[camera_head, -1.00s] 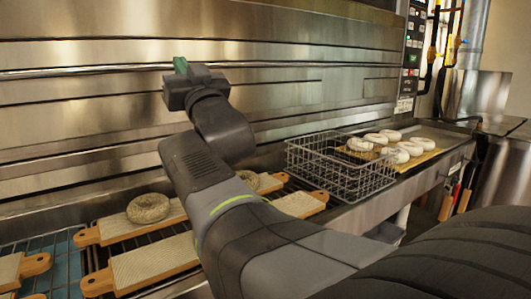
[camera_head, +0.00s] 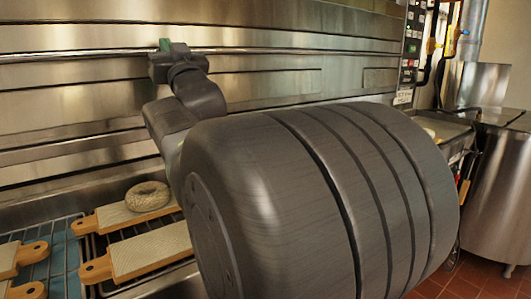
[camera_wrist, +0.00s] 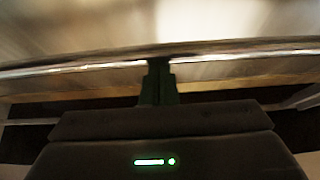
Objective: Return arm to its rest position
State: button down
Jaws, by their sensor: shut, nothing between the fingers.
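My arm is raised and folded in the head view, and a large dark link of it fills the middle and right of the picture. My gripper (camera_head: 165,45) is at the upper left, in front of the steel oven front (camera_head: 80,90). In the wrist view my gripper (camera_wrist: 158,68) is shut and empty, its fingers together. A blurred metal bar (camera_wrist: 240,52) crosses just beyond the fingertips; I cannot tell whether they touch it.
A seeded bagel (camera_head: 147,196) lies on a wooden-handled board (camera_head: 110,217) at the lower left. Another board (camera_head: 150,250) is in front of it on a wire rack. A control panel (camera_head: 411,50) is at the upper right. My arm hides the counter's middle.

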jog(key=shift+f, duration=0.1)
notch_tip(320, 180, up, 4)
jog(key=p, duration=0.2)
jog(key=v, duration=1)
jog(key=x, duration=0.9)
notch_tip(320, 180, down, 4)
jog(key=b, duration=0.3)
notch_tip(320, 180, up, 37)
jog(key=p, duration=3.4)
jog(key=shift+w+a, duration=0.3)
jog(key=shift+w, duration=0.1)
